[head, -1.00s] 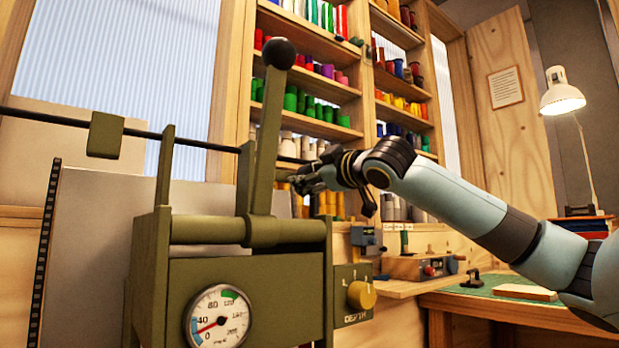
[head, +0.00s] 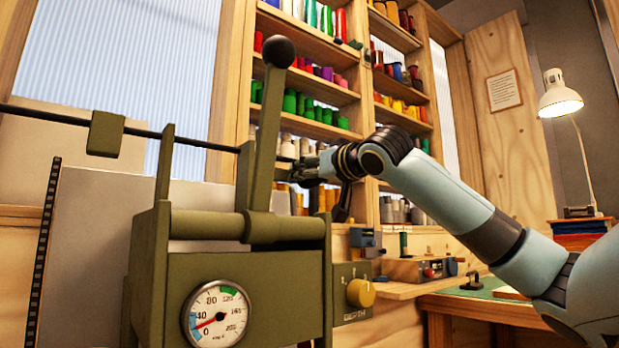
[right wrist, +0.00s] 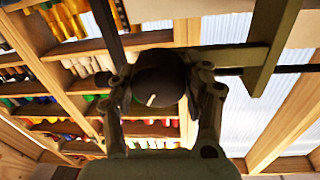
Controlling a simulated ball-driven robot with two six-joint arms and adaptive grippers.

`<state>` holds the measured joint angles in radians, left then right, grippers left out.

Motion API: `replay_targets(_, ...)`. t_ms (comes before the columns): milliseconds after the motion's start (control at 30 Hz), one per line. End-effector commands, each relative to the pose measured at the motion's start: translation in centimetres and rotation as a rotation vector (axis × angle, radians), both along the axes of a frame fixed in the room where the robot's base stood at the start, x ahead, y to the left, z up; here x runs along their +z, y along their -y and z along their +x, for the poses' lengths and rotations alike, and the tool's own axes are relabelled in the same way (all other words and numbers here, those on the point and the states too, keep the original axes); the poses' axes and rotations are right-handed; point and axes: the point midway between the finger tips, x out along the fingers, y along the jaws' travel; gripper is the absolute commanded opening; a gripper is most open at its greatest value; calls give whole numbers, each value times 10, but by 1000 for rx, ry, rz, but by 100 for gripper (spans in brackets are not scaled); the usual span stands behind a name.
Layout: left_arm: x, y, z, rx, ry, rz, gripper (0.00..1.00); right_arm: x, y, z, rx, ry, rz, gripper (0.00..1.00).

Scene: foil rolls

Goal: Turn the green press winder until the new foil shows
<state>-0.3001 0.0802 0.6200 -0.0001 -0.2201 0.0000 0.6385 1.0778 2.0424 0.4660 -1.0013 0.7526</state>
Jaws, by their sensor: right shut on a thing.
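The green press (head: 255,285) stands at the left front in the head view, with its lever (head: 266,140) upright and topped by a black ball. A dark bar (head: 190,143) runs across behind the lever. My right gripper (head: 308,170) is just right of the lever, near the bar's right end. In the right wrist view its two fingers are closed on both sides of a dark round knob (right wrist: 158,78), which looks like the winder's handle. The knob is hidden in the head view. I cannot make out any foil on the press. My left gripper is out of view.
The press carries a dial gauge (head: 217,314) and a yellow depth knob (head: 360,292). Shelves of coloured rolls (head: 315,104) stand behind. A lamp (head: 560,95) and a bench with a green mat (head: 490,284) are at the right.

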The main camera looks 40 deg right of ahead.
Motion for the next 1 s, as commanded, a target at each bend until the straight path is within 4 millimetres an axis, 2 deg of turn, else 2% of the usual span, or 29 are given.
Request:
replay_targets(33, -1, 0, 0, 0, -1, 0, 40, -5, 0, 1, 1, -6, 29, 17)
replay_targets(300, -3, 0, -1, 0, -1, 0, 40, -5, -1, 1, 1, 2, 118, 17)
replay_targets(833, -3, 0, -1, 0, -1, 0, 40, -5, -1, 1, 2, 3, 138, 17)
replay_targets(867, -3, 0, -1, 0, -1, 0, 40, -5, -1, 1, 2, 3, 138, 53)
replay_targets(1000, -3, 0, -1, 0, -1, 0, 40, -4, 0, 1, 2, 6, 136, 72)
